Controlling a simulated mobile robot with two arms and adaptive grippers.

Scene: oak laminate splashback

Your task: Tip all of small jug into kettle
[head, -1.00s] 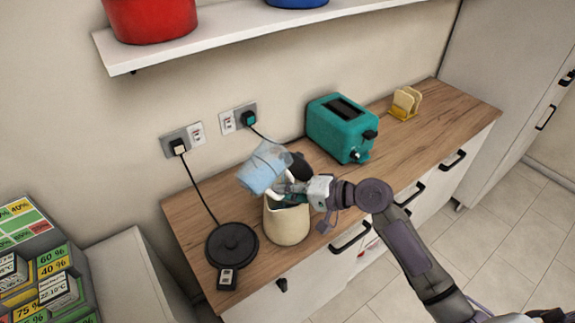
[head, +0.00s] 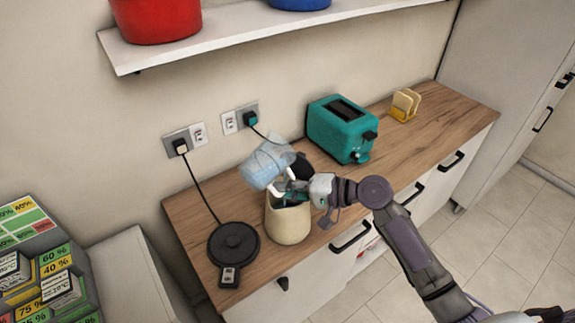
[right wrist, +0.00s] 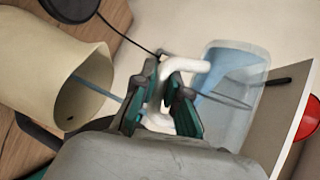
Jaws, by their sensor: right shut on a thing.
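The small jug (head: 262,166) is see-through with blue liquid inside. My right gripper (head: 291,190) is shut on its white handle (right wrist: 190,68) and holds it tilted above the kettle. The jug also shows in the right wrist view (right wrist: 238,88), with blue along one side. The cream kettle (head: 288,222) stands upright on the counter with its top open. In the right wrist view a thin blue-grey streak crosses the mouth of the kettle (right wrist: 45,75), looking like poured liquid. The gripper hides part of the kettle's mouth in the head view. My left gripper is out of view.
A black round base (head: 233,243) with a cord lies left of the kettle on the wooden counter (head: 190,212). A teal toaster (head: 341,128) and a yellow toast rack (head: 404,106) stand to the right. A shelf (head: 225,38) with pots hangs above.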

